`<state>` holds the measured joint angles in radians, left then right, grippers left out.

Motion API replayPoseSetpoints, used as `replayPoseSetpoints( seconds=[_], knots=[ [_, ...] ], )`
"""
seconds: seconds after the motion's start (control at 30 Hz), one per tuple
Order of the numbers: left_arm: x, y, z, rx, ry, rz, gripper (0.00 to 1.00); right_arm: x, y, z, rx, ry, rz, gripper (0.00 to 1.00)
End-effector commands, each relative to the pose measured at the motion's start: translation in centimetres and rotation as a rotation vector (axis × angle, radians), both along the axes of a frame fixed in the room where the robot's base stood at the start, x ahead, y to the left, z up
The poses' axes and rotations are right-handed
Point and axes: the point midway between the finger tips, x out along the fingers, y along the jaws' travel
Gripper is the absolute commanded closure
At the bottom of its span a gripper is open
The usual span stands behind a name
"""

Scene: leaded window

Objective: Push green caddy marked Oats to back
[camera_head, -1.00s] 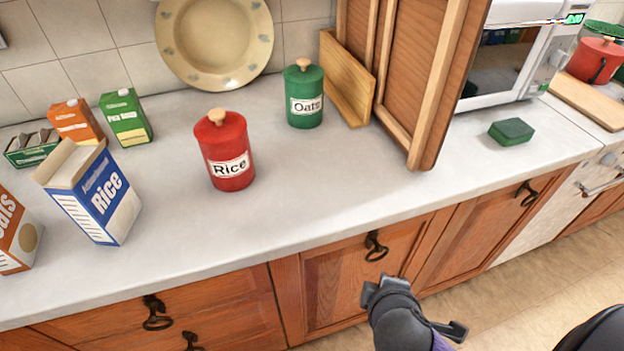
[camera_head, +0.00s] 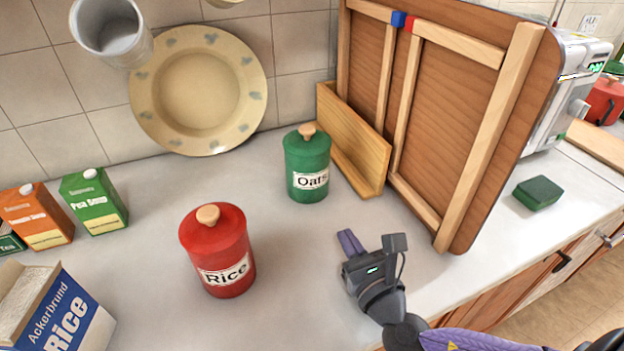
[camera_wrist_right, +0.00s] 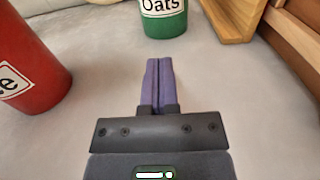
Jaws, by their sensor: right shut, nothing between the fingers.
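The green caddy marked Oats (camera_head: 307,165), with a wooden knob on its lid, stands upright on the counter, a little in front of the tiled wall. Its lower part also shows at the top of the right wrist view (camera_wrist_right: 163,20). My right gripper (camera_head: 350,243) is over the counter, in front of the caddy and slightly to its right, apart from it. Its purple fingers are shut and empty, and in the right wrist view (camera_wrist_right: 159,62) they point towards the caddy. My left gripper is not in view.
A red Rice caddy (camera_head: 218,250) stands front left of the green one. A wooden board (camera_head: 355,150) and a large wooden panel (camera_head: 440,120) stand close on the right. A plate (camera_head: 198,90) leans on the wall behind. Cartons (camera_head: 95,202) are at left.

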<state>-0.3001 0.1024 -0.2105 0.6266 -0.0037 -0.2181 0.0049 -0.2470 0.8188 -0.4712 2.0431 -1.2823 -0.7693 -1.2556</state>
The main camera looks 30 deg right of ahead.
Motion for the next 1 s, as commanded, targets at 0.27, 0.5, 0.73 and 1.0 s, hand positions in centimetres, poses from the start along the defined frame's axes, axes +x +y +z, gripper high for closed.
replayPoseSetpoints(
  seconds=[0.27, 0.5, 0.73, 1.0],
  knots=[
    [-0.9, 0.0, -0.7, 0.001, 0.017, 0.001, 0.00, 5.8, -0.4, 0.0, 0.005, -0.004, -0.004, 1.00],
    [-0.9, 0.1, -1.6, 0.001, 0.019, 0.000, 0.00, 10.6, -0.8, -0.1, 0.005, -0.002, -0.004, 1.00],
    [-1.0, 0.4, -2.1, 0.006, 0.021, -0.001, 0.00, 13.0, -0.9, -0.1, 0.006, 0.001, -0.003, 1.00],
    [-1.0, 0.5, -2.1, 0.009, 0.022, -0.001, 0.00, 13.2, -1.0, 0.0, 0.006, 0.002, -0.002, 1.00]
  ],
)
